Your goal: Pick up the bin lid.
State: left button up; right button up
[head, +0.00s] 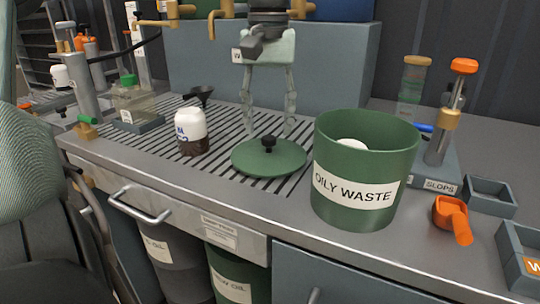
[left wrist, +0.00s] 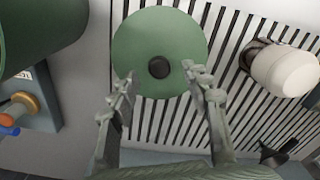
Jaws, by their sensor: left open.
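The bin lid is a round green disc with a black knob (head: 268,158), lying flat on the slatted drain grate. It also shows in the left wrist view (left wrist: 160,32), with its dark knob appearing between my fingertips. My left gripper (head: 269,132) is open and empty, fingers pointing down, seemingly just above or behind the lid. In the left wrist view its fingertips (left wrist: 158,72) are on either side of the knob, apart from it. The green bin labelled OILY WASTE (head: 354,193) stands open to the right of the lid, with something white inside. My right gripper is not in view.
A white-capped jar (head: 191,132) stands left of the lid, with a black funnel (head: 199,94) behind it. A green-capped bottle (head: 131,97) is farther left. An orange scoop (head: 452,214) and grey trays (head: 488,194) lie right of the bin. A grey cabinet (head: 205,60) rises behind.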

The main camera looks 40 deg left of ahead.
aim_at(269, 137)
pick_arm(q)
notch_tip(269, 137, down, 4)
jog(key=shift+f, duration=0.15)
grip_shut()
dwell(0.3)
